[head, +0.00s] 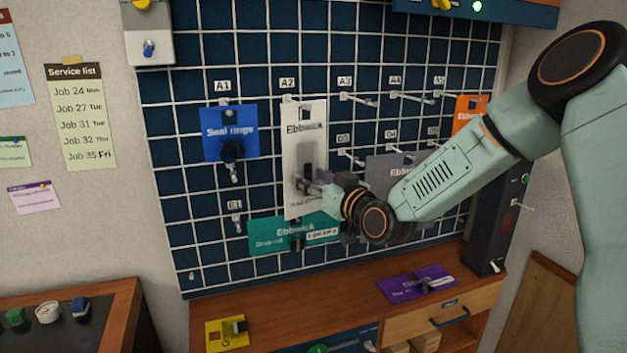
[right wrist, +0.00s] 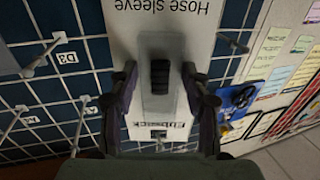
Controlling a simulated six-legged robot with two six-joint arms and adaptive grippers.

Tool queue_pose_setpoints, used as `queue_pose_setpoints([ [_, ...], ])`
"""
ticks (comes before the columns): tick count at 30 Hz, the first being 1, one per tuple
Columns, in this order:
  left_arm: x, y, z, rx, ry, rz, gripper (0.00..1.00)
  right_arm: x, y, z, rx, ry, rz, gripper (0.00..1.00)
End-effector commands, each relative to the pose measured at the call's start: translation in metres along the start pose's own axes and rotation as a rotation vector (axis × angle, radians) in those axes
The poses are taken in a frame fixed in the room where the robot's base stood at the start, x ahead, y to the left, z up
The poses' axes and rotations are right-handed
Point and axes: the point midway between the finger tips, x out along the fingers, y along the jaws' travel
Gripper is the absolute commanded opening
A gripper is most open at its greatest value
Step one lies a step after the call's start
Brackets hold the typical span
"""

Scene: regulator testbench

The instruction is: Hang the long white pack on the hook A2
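The long white pack (head: 304,127) stands upright against the pegboard under the label A2, with its top edge at the hook A2 (head: 293,99). I cannot tell whether the hook passes through its top hole. My right gripper (head: 306,184) is at the pack's lower half. In the right wrist view, the gripper (right wrist: 160,82) has its fingers against both sides of the clear blister on the white pack (right wrist: 165,20), which holds a dark part. My left gripper is not in view.
A blue seal rings pack (head: 230,122) hangs at A1, left of the white pack. A teal pack (head: 272,233) is below, a grey pack (head: 380,172) right, behind my arm. A purple pack (head: 407,286) and a yellow pack (head: 226,334) lie on the bench. Hook A3 (head: 357,98) is empty.

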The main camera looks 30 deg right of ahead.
Motion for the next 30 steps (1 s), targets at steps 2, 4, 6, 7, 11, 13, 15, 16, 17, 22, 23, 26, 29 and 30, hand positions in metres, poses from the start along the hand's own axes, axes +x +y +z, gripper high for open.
queue_pose_setpoints([
  [2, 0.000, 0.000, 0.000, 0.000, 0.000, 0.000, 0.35, 0.000, 0.000, 0.000, 0.000, 0.000, 0.000, 0.58],
  [4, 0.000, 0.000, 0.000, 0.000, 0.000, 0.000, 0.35, 0.000, 0.000, 0.000, 0.000, 0.000, 0.000, 0.64],
  [6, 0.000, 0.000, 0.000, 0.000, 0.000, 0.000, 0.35, 0.000, 0.000, 0.000, 0.000, 0.000, 0.000, 0.68],
  [7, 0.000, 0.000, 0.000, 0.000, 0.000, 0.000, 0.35, 0.000, 0.000, 0.000, 0.000, 0.000, 0.000, 0.68],
  [11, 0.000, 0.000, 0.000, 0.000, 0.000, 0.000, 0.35, 0.000, 0.000, 0.000, 0.000, 0.000, 0.000, 0.68],
  [13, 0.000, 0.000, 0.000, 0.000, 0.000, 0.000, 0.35, 0.000, 0.000, 0.001, 0.000, -0.001, 0.000, 0.68],
  [15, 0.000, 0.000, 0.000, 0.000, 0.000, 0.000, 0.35, 0.000, 0.000, -0.001, 0.000, 0.000, 0.000, 0.68],
  [16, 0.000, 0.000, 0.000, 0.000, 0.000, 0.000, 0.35, 0.000, 0.000, -0.002, 0.000, 0.000, 0.000, 0.68],
  [17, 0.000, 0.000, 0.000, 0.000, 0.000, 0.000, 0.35, 0.000, 0.000, -0.004, 0.000, 0.001, 0.000, 0.68],
  [22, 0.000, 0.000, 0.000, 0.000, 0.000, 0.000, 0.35, 0.000, 0.000, -0.028, 0.001, 0.006, 0.000, 0.68],
  [23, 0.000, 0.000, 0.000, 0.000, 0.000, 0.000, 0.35, 0.000, 0.000, -0.033, 0.001, 0.006, 0.000, 0.68],
  [26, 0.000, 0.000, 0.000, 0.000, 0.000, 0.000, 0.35, 0.000, 0.000, -0.052, 0.001, 0.007, 0.000, 0.68],
  [29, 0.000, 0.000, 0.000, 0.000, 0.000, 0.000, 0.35, 0.000, 0.000, -0.070, 0.000, 0.005, 0.000, 0.68],
  [30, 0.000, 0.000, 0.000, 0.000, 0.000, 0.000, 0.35, 0.000, 0.000, -0.076, 0.000, 0.005, 0.000, 0.68],
])
